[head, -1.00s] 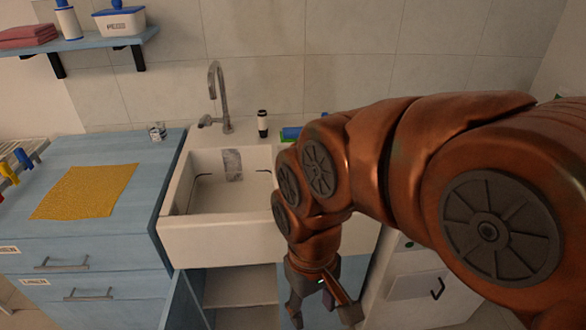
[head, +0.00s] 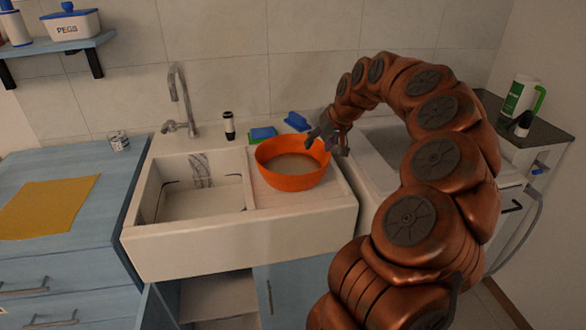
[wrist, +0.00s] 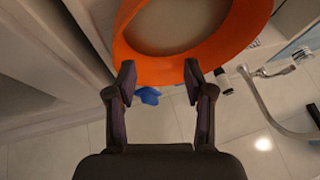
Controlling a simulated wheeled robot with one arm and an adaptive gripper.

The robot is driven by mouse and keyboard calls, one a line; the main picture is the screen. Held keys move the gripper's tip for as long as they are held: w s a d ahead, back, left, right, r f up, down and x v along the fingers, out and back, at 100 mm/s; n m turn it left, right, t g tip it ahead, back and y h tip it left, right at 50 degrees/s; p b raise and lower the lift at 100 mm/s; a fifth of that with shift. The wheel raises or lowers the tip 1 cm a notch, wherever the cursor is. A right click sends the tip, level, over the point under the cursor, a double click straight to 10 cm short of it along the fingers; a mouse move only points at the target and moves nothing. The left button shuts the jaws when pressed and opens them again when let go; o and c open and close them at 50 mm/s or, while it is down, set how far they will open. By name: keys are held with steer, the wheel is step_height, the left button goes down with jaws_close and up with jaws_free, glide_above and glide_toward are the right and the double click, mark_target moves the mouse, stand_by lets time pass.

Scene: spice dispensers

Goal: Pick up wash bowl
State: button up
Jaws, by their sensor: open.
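The wash bowl is an orange round bowl (head: 292,183) with a grey-brown inside. It stands upright on the flat right part of the white sink unit, beside the basin. My gripper (head: 327,135) is at its back-right rim, with the fingers open. In the wrist view the orange rim of the bowl (wrist: 232,35) fills the top, and the two fingertips of my gripper (wrist: 158,70) are spread at the rim's near edge. I cannot tell whether they touch it.
A tap (head: 180,95) and a dark-and-white bottle (head: 229,126) stand behind the basin. A green-and-blue sponge (head: 262,134) and a blue item (head: 297,121) lie behind the bowl. A yellow cloth (head: 45,207) lies on the left counter. The basin (head: 195,205) looks empty.

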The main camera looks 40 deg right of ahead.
mark_target(324, 157)
steer(key=shift+m+h, duration=0.3)
steer(key=shift+m, duration=0.1)
steer(key=shift+w+d+f+p, duration=0.5)
steer(key=shift+d+f, duration=0.3)
steer(key=shift+f, duration=0.65)
steer(key=shift+w+d+f+p, duration=0.3)
steer(key=shift+w+d+f, duration=0.4)
steer(key=shift+f, duration=0.7)
steer(key=shift+w+d+f+p, duration=0.4)
steer(key=shift+d+f, duration=0.55)
steer(key=shift+f, duration=0.5)
jaws_close()
